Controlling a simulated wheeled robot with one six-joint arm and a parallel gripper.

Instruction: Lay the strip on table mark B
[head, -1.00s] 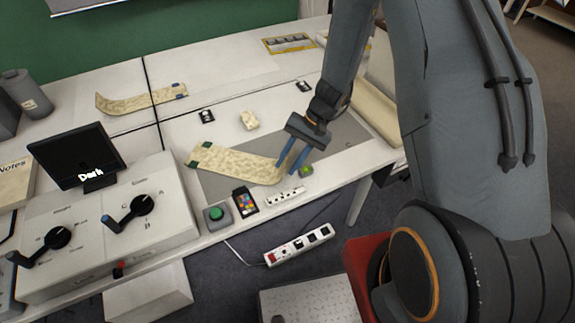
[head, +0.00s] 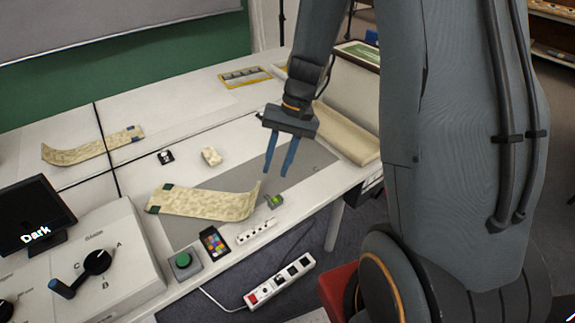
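A cream mottled strip (head: 205,203) with dark green patches at its left end lies across a grey mat (head: 215,178) on the white table. Its right end curls upward. A second cream strip (head: 90,148) with blue patches at its right end lies farther back on the left. My gripper (head: 280,172) is open over the mat, its two blue fingers pointing down and apart. The left fingertip is close to the raised end of the green-ended strip; I cannot tell whether they touch. A faint letter C shows on the mat's right side.
A small cream block (head: 211,156) and a black card (head: 166,157) lie behind the mat. A dial console (head: 95,265) stands left.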

